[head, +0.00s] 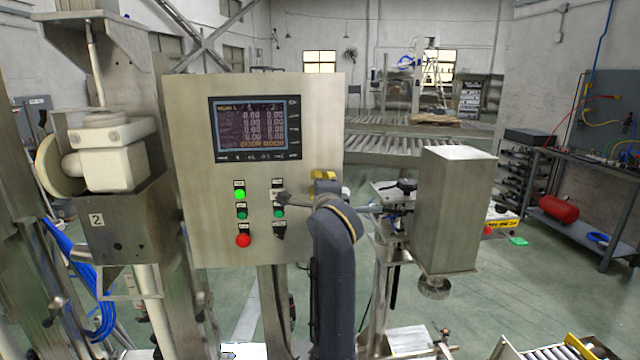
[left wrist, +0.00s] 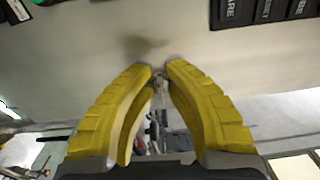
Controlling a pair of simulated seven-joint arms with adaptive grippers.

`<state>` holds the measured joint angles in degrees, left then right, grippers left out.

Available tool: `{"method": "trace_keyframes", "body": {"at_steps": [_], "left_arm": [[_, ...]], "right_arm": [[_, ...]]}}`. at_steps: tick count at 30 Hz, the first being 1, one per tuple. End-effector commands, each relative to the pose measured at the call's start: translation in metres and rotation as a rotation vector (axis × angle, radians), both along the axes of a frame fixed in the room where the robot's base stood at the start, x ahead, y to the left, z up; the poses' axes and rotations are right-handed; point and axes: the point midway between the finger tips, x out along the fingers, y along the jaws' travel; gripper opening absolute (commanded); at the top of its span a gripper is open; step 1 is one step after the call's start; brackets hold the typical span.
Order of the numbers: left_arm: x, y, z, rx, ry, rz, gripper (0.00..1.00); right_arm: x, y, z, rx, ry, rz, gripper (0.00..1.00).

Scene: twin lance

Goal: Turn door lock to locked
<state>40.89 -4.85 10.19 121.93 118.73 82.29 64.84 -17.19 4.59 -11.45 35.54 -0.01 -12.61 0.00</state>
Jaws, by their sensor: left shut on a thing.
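A metal control cabinet (head: 205,110) carries a screen and buttons. My left gripper (head: 323,175) is at the lower right of its front, with yellow fingers partly hidden behind the grey wrist. In the left wrist view the yellow fingers (left wrist: 158,72) nearly meet in front of the pale panel. A small grey metal piece (left wrist: 159,80) shows between the fingertips, and I take it as the door lock's handle. The gripper is shut on it. The fingers hide most of the lock, so I cannot tell which way it is turned. My right gripper is not in view.
A lit green button (head: 240,194) and a red button (head: 243,240) sit left of my gripper. The screen (head: 256,129) is above. A steel box (head: 458,210) stands close on the right. Black labels (left wrist: 265,10) show at the wrist view's upper right.

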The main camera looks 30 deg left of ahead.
Motion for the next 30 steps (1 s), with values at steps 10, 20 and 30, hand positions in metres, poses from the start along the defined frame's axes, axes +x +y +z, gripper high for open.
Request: {"method": "trace_keyframes", "body": {"at_steps": [10,20,30], "left_arm": [[-0.0009,0.0021,0.0005,-0.06,-0.055,0.005,0.0],[-0.0008,0.002,0.0003,-0.065,-0.059,0.005,0.0],[-0.0004,0.0013,-0.0004,-0.066,-0.057,0.003,0.28]], "right_arm": [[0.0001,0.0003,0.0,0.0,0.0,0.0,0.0],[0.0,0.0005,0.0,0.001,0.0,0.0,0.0],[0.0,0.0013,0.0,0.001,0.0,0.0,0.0]]}}
